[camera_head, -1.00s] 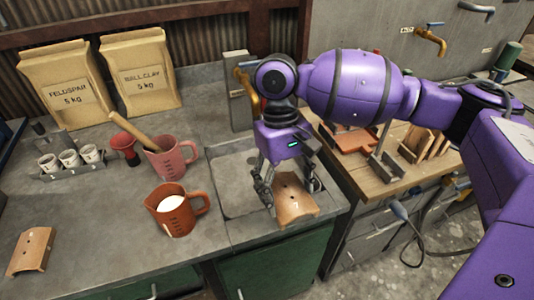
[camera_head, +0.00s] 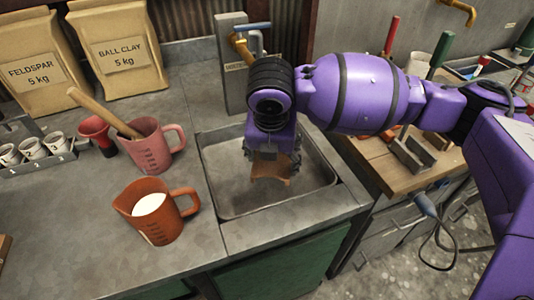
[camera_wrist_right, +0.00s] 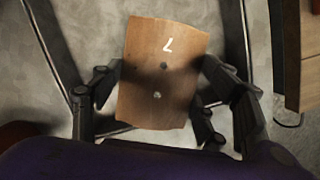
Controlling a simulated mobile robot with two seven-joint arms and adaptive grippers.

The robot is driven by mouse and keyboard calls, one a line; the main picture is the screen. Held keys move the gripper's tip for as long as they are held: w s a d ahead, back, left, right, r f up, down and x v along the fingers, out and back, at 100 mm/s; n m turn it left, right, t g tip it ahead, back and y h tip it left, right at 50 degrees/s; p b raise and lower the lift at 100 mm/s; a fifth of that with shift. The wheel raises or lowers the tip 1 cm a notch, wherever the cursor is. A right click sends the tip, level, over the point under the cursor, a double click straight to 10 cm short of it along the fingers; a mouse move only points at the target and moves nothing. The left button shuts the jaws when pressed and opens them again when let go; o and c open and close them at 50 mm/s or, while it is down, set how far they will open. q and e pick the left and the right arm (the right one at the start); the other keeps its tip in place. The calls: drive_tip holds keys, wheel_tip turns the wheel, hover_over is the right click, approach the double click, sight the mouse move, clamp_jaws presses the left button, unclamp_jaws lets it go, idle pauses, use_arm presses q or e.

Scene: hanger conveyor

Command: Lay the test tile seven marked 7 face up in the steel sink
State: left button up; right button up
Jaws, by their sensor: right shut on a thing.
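The test tile seven (camera_head: 272,168) is a tan curved tile, held by my right gripper (camera_head: 272,165) over the steel sink (camera_head: 222,198). In the right wrist view the tile (camera_wrist_right: 160,75) shows a white 7 on its upward face and two small holes. The right gripper's fingers (camera_wrist_right: 157,95) are shut on its two sides. In the head view the tile appears inside the sink's outline; whether it touches the bottom cannot be told. My left gripper is not in view.
An orange jug (camera_head: 157,212) with white liquid and a pink jug (camera_head: 152,148) with a wooden handle in it stand left of the sink. A tap (camera_head: 240,45) is behind it. A wooden bench (camera_head: 400,170) with tools lies to the right.

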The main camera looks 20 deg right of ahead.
drive_tip(key=n, duration=0.1)
drive_tip(key=w+n+y, duration=0.1)
drive_tip(key=n, duration=0.1)
drive_tip(key=shift+w+f+b, duration=0.3)
drive_tip(key=shift+b, duration=0.1)
drive_tip(key=shift+w+n+y, duration=0.3)
drive_tip(key=shift+w+n, duration=0.2)
drive_tip(key=shift+n, duration=0.7)
wheel_tip(320, 180, down, 4)
drive_tip(key=b, duration=0.6)
drive_tip(key=shift+f, duration=0.25)
drive_tip(key=f+b, duration=0.1)
drive_tip(key=b, duration=0.2)
drive_tip(key=shift+f, duration=1.3)
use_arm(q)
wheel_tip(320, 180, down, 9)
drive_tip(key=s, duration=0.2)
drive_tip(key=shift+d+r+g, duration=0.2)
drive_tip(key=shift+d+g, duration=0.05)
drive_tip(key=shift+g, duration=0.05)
use_arm(e)
drive_tip(key=shift+f, duration=0.35)
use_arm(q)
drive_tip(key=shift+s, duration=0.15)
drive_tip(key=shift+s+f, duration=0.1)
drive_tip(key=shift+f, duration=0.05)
use_arm(e)
drive_tip(key=o, duration=1.4)
